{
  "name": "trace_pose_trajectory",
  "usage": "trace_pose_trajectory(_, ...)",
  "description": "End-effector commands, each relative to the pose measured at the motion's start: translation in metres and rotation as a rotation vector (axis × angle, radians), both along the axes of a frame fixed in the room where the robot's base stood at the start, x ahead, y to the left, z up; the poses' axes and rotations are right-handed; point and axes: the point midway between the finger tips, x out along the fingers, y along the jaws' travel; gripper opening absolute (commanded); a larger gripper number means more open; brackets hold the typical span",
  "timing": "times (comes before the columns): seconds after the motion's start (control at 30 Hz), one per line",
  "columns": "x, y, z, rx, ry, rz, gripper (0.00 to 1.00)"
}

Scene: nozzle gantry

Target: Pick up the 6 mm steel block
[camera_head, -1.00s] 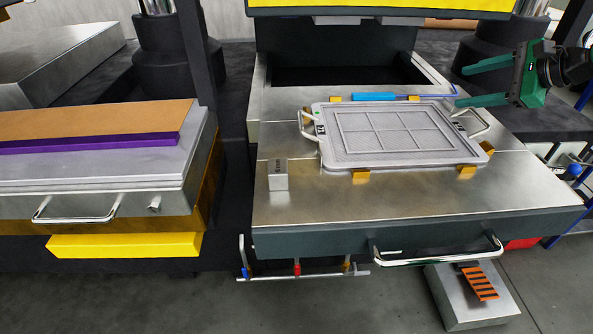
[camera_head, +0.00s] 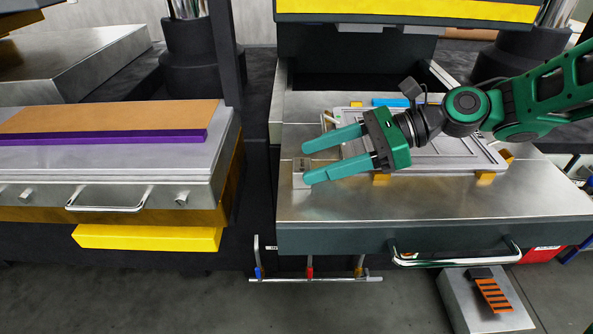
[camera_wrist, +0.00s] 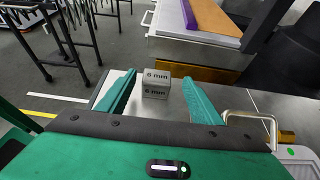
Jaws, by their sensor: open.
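The steel block (camera_wrist: 156,84) is a small grey cube marked "6 mm" on its top and front faces in the wrist view. It stands at the left part of the steel table plate (camera_head: 420,212). In the head view the block (camera_head: 302,180) is partly hidden by my gripper's fingers. My gripper (camera_head: 307,162) is open and empty, its green fingers pointing left toward the block. In the wrist view the block appears between the two fingertips; I cannot tell whether the fingers are fully around it.
A grey framed plate (camera_head: 450,165) with yellow-brown clamps lies under and behind my gripper. A blue-handled tool (camera_head: 390,102) lies behind it. A chrome handle (camera_head: 455,258) is on the front edge. A bench with a purple-edged board (camera_head: 100,138) stands at left.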

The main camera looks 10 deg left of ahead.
Motion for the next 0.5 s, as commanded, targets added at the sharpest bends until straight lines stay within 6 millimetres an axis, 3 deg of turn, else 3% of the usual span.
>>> trace_pose_trajectory(0.5,-0.018,0.045,-0.019,0.000,-0.003,0.000,0.59)
